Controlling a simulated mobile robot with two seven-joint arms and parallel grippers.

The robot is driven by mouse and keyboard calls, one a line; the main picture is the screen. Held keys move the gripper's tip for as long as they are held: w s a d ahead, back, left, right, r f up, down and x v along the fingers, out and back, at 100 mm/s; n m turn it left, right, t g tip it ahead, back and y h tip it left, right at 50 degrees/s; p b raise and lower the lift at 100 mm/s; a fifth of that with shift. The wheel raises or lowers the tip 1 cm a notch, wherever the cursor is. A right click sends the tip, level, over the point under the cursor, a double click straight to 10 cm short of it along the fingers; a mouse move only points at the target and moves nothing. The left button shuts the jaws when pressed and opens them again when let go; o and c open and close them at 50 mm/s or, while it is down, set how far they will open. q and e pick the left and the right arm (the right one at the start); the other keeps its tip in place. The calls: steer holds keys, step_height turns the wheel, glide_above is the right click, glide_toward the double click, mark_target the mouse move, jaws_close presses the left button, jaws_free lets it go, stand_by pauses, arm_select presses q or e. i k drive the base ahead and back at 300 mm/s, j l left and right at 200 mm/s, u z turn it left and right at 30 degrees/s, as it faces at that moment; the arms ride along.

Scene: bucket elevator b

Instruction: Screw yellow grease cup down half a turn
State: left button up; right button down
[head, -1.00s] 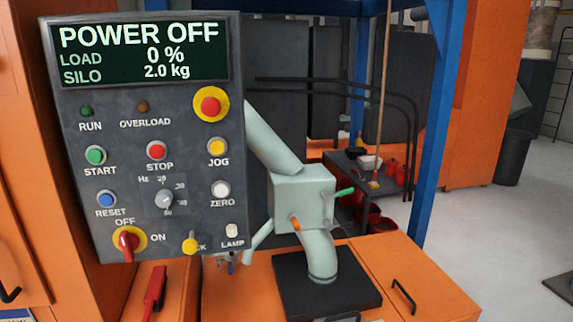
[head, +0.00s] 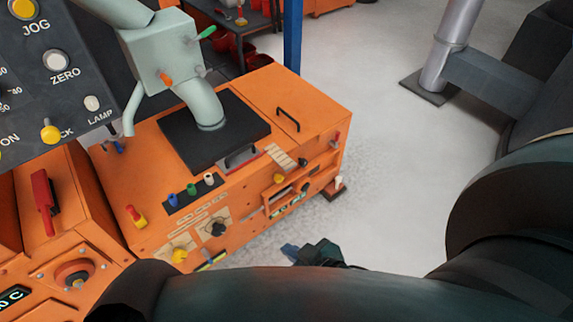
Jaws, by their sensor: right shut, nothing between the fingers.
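Several small yellow parts show on the orange machine, and I cannot tell which one is the grease cup. One yellow knob (head: 279,178) is on the front face near the middle. Another yellow knob (head: 180,254) is lower left on the front, beside a pale plate. A yellow and red part (head: 135,215) stands at the left front edge of the top. My right gripper (head: 291,251) is small at the bottom centre, in front of and below the machine front, mostly behind my own arm. It is shut and empty, apart from these parts. My left gripper is out of view.
The control panel (head: 75,85) hangs at the upper left. A pale green chute (head: 165,50) stands on a black plate (head: 185,145) on the machine top. A black handle (head: 288,118) sticks up at the right. The floor (head: 385,160) right of the machine is clear.

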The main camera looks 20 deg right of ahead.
mark_target(278, 178)
steer(key=k+z, duration=0.25)
steer(key=k+l+z, duration=0.3)
steer(key=k, duration=0.15)
steer(key=i+l, duration=0.1)
steer(key=l, duration=0.35)
steer(key=i+l, duration=0.1)
steer(key=l, duration=0.3)
steer(key=i+l, duration=0.1)
steer(key=l, duration=0.35)
steer(key=i+l, duration=0.1)
steer(key=l, duration=0.3)
steer(key=i+l, duration=0.1)
steer(key=l, duration=0.35)
